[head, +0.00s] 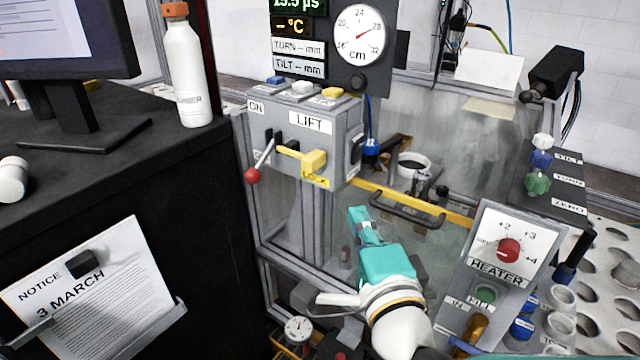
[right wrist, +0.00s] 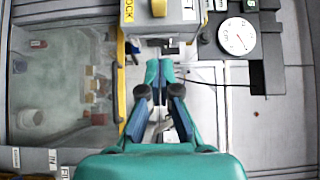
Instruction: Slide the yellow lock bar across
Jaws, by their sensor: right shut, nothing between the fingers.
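The yellow lock bar (head: 312,160) sits on the front of the grey LIFT box (head: 353,133), above a yellow LOCK label. Its left end reaches toward a dark slot beside the red-knobbed lever (head: 252,175). In the right wrist view, the bar's yellow block (right wrist: 158,8) shows at the top edge, partly cut off. My right gripper (head: 361,222), teal, is shut and empty. It is below and to the right of the lock bar, apart from it. Its fingertips (right wrist: 159,68) point toward the box in the right wrist view. My left gripper is not in view.
A yellow rail (head: 440,211) with a dark handle runs right from beneath the box, in front of a clear-walled chamber. The HEATER panel (head: 507,245) stands at right. A black bench (head: 110,185) with monitor and white bottle (head: 187,75) is at left.

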